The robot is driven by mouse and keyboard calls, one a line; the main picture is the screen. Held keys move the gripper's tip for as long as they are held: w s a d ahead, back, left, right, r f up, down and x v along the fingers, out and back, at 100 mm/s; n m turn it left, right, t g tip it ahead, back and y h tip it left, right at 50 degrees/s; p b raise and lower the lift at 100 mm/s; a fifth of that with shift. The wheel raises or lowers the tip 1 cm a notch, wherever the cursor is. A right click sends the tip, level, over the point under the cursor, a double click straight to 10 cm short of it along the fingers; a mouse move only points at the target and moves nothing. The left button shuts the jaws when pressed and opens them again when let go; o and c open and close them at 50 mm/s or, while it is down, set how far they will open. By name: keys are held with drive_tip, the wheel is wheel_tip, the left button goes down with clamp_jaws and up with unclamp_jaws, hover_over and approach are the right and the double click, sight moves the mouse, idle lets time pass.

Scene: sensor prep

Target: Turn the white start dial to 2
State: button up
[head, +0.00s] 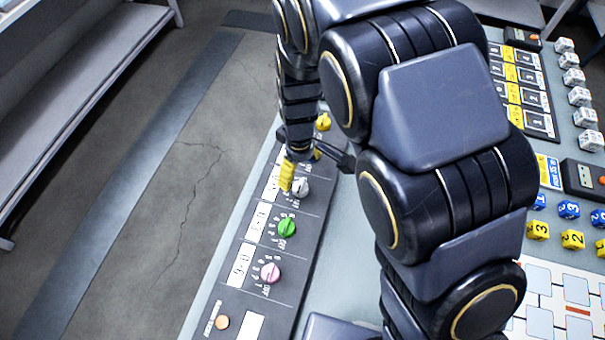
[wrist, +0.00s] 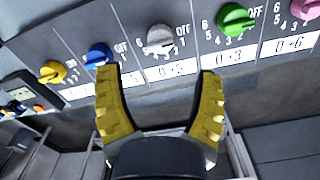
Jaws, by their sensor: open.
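The white start dial (head: 300,187) sits on the dark dial panel, between the gripper and the green dial in the head view. In the wrist view the white dial (wrist: 160,38) shows above a label reading 0-5, with OFF at its upper right. Which mark it points to is too small to tell. My gripper (wrist: 157,72) is open and empty, its yellow fingers spread. The white dial appears beyond the gap between the fingertips, and no contact shows. In the head view one yellow finger of my gripper (head: 301,165) partly overlaps the area beside the white dial.
The green dial (wrist: 236,18) and pink dial (wrist: 305,8) are on one side of the white dial. The blue dial (wrist: 98,56) and yellow dial (wrist: 52,71) are on the other. Numbered blocks (head: 569,209) lie at the right. Open floor (head: 150,200) borders the panel's left side.

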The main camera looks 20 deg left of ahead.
sight(300, 184)
wheel_tip(300, 184, down, 8)
drive_tip(key=shift+r, duration=0.25)
drive_tip(key=c, duration=1.1)
